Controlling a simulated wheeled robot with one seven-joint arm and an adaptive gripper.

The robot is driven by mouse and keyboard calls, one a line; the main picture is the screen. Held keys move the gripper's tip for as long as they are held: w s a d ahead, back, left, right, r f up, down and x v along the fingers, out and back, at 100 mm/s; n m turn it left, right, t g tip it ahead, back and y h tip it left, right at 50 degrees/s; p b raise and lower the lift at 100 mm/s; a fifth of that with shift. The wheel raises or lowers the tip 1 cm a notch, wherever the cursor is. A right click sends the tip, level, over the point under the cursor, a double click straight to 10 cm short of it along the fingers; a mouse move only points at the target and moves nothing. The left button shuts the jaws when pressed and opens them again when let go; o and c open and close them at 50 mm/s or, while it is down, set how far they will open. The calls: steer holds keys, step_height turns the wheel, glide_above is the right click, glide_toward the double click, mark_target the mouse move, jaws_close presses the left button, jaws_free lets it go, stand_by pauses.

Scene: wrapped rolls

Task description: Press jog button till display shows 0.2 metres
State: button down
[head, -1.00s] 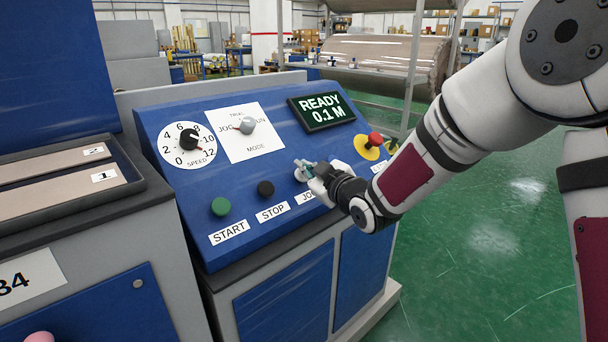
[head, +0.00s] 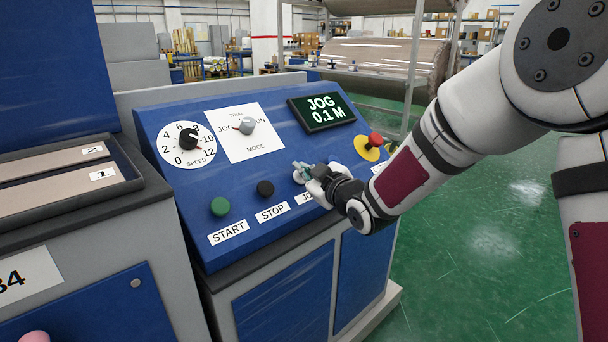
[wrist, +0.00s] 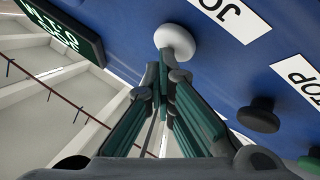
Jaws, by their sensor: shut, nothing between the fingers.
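The display (head: 321,109) on the blue panel reads "JOG 0.1 M". The jog button is a white round knob (wrist: 175,40) in the wrist view, above its partly hidden label (head: 305,198). My gripper (head: 303,168) is shut and empty, with its fingertips at the jog button. In the wrist view the closed fingertips (wrist: 165,68) meet the white button's edge and seem to touch it. The display also shows at the top left of the wrist view (wrist: 65,30), cut off.
Left of the jog button are the black stop button (head: 265,188) and green start button (head: 220,206). A red emergency knob (head: 375,139) on a yellow disc stands to its right. The mode selector (head: 247,125) and speed dial (head: 189,140) sit higher on the panel.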

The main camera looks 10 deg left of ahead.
steer(key=shift+d+r, duration=0.1)
steer(key=shift+s+d+r+p, duration=0.2)
steer(key=shift+s+d+r, duration=0.1)
steer(key=shift+r, duration=0.15)
steer(key=shift+s+d+r+p, duration=0.15)
steer(key=shift+s+d+r, duration=0.1)
steer(key=shift+r, duration=0.15)
steer(key=d+r, duration=0.1)
steer(key=s+r+p, duration=0.1)
steer(key=s+d+r, duration=0.1)
steer(key=r, duration=0.1)
steer(key=shift+d+p, duration=0.3)
steer(key=shift+p, duration=0.05)
stand_by(0.7)
